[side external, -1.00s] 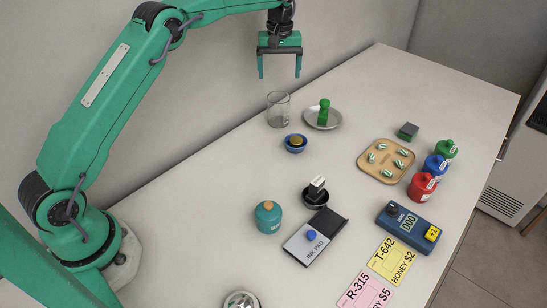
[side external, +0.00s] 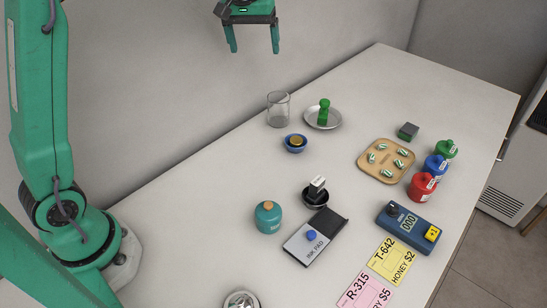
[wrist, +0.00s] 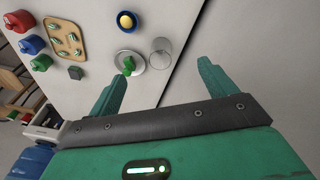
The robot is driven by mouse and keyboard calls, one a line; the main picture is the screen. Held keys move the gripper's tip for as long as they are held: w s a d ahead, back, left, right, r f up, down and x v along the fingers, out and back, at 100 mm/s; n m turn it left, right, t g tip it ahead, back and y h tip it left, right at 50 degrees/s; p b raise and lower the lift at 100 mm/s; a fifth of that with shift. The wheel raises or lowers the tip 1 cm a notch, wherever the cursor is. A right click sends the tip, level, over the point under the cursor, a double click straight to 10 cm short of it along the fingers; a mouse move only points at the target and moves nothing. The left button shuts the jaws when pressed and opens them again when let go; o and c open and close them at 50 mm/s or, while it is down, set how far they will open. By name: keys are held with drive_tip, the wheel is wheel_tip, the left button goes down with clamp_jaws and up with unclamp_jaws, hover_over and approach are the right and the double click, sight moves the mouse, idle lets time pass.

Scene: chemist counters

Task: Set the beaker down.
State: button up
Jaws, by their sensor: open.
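The clear glass beaker (side external: 278,110) stands upright on the white counter near its back edge, just left of a metal dish. It looks empty. My gripper (side external: 253,50) is open and empty, high above the counter and up and left of the beaker, clearly apart from it. In the wrist view the beaker (wrist: 161,52) stands on the counter beyond the open fingers (wrist: 160,85), beside the dish.
The metal dish (side external: 334,122) holds a green object (side external: 323,112). A small blue bowl (side external: 295,148) sits in front of the beaker. Counter left of the beaker is clear.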

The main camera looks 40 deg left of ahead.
drive_tip(key=s+d+r+m+t, duration=0.2)
drive_tip(key=s+r+m, duration=0.1)
drive_tip(key=s, duration=1.1)
drive_tip(key=s+f+m+t, duration=0.1)
drive_tip(key=s+f, duration=0.5)
drive_tip(key=s, duration=0.7)
drive_tip(key=shift+s+d+f+m+t, duration=0.2)
drive_tip(key=shift+s+d+m+t, duration=0.15)
drive_tip(key=shift+m, duration=0.55)
